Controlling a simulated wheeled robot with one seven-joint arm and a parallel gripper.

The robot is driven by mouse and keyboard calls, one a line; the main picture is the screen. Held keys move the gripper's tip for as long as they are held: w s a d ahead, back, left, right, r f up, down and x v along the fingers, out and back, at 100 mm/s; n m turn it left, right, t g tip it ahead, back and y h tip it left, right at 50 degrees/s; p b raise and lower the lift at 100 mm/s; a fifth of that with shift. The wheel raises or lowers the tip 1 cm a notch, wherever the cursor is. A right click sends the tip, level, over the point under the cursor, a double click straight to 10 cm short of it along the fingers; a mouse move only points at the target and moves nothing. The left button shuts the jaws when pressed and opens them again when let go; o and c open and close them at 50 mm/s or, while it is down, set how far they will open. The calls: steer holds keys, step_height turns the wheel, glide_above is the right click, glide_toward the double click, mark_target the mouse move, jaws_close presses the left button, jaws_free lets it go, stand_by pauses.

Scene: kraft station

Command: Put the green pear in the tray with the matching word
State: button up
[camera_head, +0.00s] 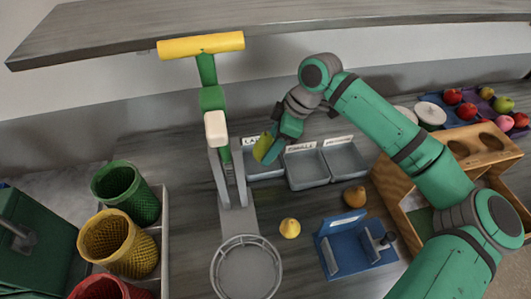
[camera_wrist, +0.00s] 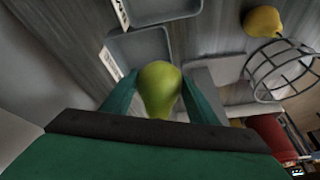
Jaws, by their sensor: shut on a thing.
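My gripper (camera_head: 268,148) is shut on the green pear (camera_head: 261,146), which also shows between the fingers in the wrist view (camera_wrist: 160,88). The pear is held up in front of the leftmost grey tray (camera_head: 264,173); its height above it is hard to judge. That tray's label begins "LA", the rest hidden by the pear and gripper. The middle tray (camera_head: 308,172) is labelled "SMALL". The right tray (camera_head: 347,161) has a label too small to read. The trays look empty. In the wrist view a grey tray (camera_wrist: 135,50) lies beyond the pear.
A yellow pear (camera_head: 289,228) and a brown pear (camera_head: 354,196) sit on the table. A scale-like stand with a wire basket (camera_head: 246,266) is left of them. A blue holder (camera_head: 352,250), a wooden crate (camera_head: 395,205) and coloured baskets (camera_head: 122,243) stand around.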

steer(key=w+f, duration=0.1)
steer(key=w+a+f, duration=0.1)
steer(key=f, duration=0.1)
steer(key=w+f, duration=0.1)
steer(key=shift+w+a+f, duration=0.2)
steer(key=shift+w+f, duration=0.05)
steer(key=shift+f, duration=0.15)
steer(key=shift+w+f, duration=0.1)
steer(key=shift+f, duration=1.55)
steer(key=shift+f, duration=0.1)
steer(key=o, duration=1)
steer(key=v, duration=0.7)
steer(key=shift+d+r, duration=0.1)
steer(key=shift+r, duration=0.25)
